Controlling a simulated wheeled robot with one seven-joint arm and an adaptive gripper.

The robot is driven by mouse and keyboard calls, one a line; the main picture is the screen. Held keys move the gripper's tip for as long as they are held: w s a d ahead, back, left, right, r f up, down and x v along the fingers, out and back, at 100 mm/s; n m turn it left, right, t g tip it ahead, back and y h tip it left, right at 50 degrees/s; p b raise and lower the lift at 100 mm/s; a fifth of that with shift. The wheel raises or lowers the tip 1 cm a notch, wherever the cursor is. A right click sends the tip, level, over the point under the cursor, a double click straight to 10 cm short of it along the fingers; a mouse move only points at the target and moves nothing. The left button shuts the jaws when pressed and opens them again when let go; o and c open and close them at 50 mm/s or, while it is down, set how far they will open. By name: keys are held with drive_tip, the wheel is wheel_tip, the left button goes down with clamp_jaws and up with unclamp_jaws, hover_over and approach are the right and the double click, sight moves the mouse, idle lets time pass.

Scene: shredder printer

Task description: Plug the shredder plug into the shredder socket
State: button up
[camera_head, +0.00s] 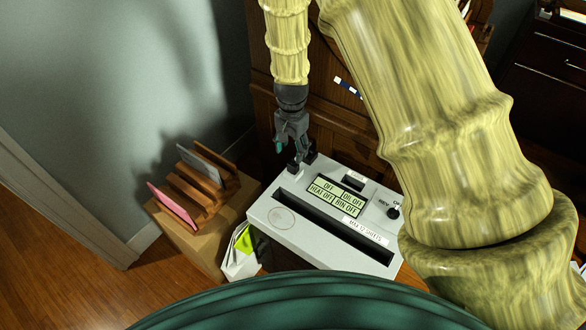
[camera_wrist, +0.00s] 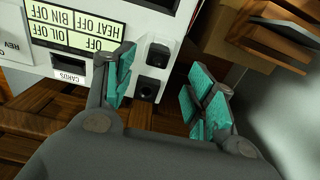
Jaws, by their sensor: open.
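The white shredder (camera_head: 283,220) stands below my gripper (camera_head: 291,163), with a labelled panel and a long dark slot on top. In the wrist view my gripper (camera_wrist: 163,92) is open, its teal-padded fingers apart with nothing held between them. Two small black blocks sit at the shredder's corner: an upper block (camera_wrist: 158,54) and a lower block (camera_wrist: 148,88) with a round dark face. They appear between and beyond the fingers. I cannot tell for sure which is plug and which is socket, nor whether they are joined. In the head view the gripper partly hides them.
A wooden rack (camera_head: 207,190) with a pink and a grey item stands on a box (camera_head: 180,236) left of the shredder. A wooden cabinet (camera_head: 335,125) is behind. A white bag (camera_head: 240,262) with something yellow-green sits at the shredder's front left. Wooden floor (camera_head: 75,262) is clear at left.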

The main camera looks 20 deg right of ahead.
sight(293, 163)
drive_tip(key=shift+w+d+f+p, duration=0.1)
drive_tip(key=shift+f+p, duration=0.15)
drive_tip(key=shift+f, duration=1.2)
drive_tip(key=shift+s+d+f+p, duration=0.1)
drive_tip(key=shift+f+p, duration=0.1)
drive_tip(key=shift+f, duration=1.3)
drive_tip(key=shift+w+d+f+p, duration=0.1)
drive_tip(key=shift+f+p, duration=0.15)
drive_tip(key=shift+f, duration=1.2)
drive_tip(key=c, duration=1.1)
